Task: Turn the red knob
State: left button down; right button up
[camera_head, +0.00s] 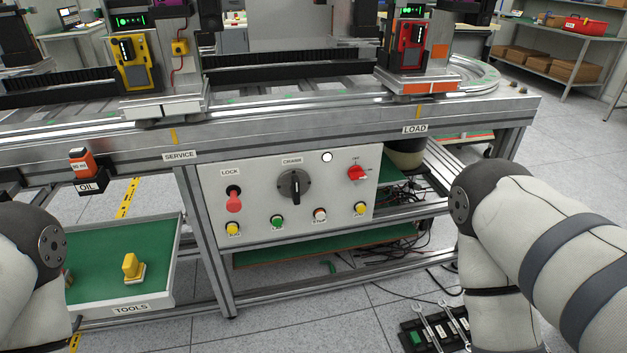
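The red knob (357,173) sits at the upper right of the light control panel (260,205), under the aluminium frame. Small labels stand around it, too small to read surely. A black rotary knob (294,185) marked CHUMS or similar is at the panel's middle, with its handle close to upright. A red lock piece (234,201) hangs at the panel's left under the label LOCK. My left arm shows at the left edge and my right arm at the right. Both grippers are out of view, and neither arm covers the panel.
Yellow, green, white and yellow buttons line the panel's bottom. A green TOOLS tray (98,285) holding a yellow item (133,267) stands at left. Wrenches (431,328) lie in a black tray at lower right, near loose cables.

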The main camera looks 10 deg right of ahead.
aim_at(355, 172)
jog(key=i+l+z, duration=0.1)
jog(key=l, duration=0.3)
jog(key=i+l+z, duration=0.1)
jog(key=l, duration=0.25)
jog(key=i+l+z, duration=0.1)
jog(key=l, duration=0.3)
jog(key=i+l+z, duration=0.1)
jog(key=l, duration=0.25)
